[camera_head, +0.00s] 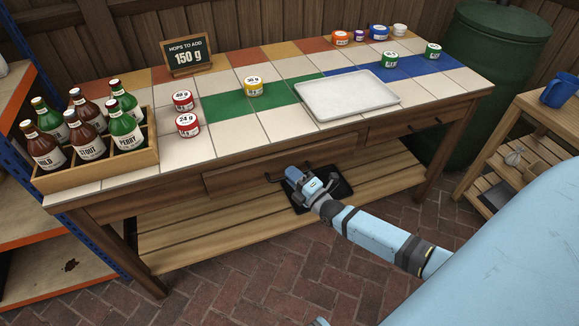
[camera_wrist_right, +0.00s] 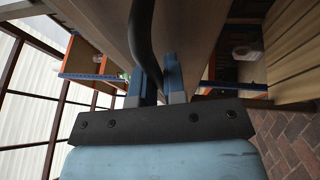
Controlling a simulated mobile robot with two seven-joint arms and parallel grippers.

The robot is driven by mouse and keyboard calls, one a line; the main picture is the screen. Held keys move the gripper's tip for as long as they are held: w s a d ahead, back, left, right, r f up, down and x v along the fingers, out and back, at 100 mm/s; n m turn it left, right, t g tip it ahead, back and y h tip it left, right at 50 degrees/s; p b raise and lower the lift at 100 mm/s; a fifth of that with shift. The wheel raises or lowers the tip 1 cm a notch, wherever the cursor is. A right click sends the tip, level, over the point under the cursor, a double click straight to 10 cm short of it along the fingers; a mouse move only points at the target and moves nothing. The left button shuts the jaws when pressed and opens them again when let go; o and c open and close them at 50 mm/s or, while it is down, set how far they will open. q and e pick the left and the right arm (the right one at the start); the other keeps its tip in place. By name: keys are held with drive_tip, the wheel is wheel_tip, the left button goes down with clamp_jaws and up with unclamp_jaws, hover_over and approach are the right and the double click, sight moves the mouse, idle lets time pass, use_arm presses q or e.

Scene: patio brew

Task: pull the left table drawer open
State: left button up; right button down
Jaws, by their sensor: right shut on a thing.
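The left table drawer (camera_head: 232,180) is a wide wooden front under the tabletop, with a dark bar handle (camera_head: 272,179). My right gripper (camera_head: 291,174) is at this handle, its arm coming from the lower right. In the right wrist view the dark curved handle (camera_wrist_right: 142,38) runs down between the two blue fingers (camera_wrist_right: 163,84), and the gripper is shut on it. The gripper hides part of the handle in the head view. I cannot tell whether the drawer stands out from the table frame. My left gripper is not in view.
The tabletop holds a bottle crate (camera_head: 105,168), several colored tins, a white tray (camera_head: 345,98) and a small sign (camera_head: 188,55). A second drawer (camera_head: 405,127) is to the right. A lower shelf (camera_head: 190,238) with a dark tray (camera_head: 341,188) lies below. Brick floor in front is clear.

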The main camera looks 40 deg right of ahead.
use_arm(q)
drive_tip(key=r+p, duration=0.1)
drive_tip(key=p, duration=0.4)
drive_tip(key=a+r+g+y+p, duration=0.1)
drive_tip(key=p, duration=0.3)
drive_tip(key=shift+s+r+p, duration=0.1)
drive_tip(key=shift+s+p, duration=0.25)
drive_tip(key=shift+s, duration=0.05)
use_arm(e)
drive_tip(key=s+a, duration=0.2)
drive_tip(key=s, duration=0.9)
drive_tip(key=s+a, duration=0.3)
drive_tip(key=s, duration=0.8)
drive_tip(key=shift+s+a, duration=0.25)
drive_tip(key=shift+s, duration=0.15)
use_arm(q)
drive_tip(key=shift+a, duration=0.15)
use_arm(e)
drive_tip(key=c, duration=1.2)
unclamp_jaws()
use_arm(q)
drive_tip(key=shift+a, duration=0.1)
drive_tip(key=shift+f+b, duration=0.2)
drive_tip(key=shift+b, duration=0.1)
use_arm(e)
drive_tip(key=v, duration=1.3)
drive_tip(key=shift+s, duration=0.4)
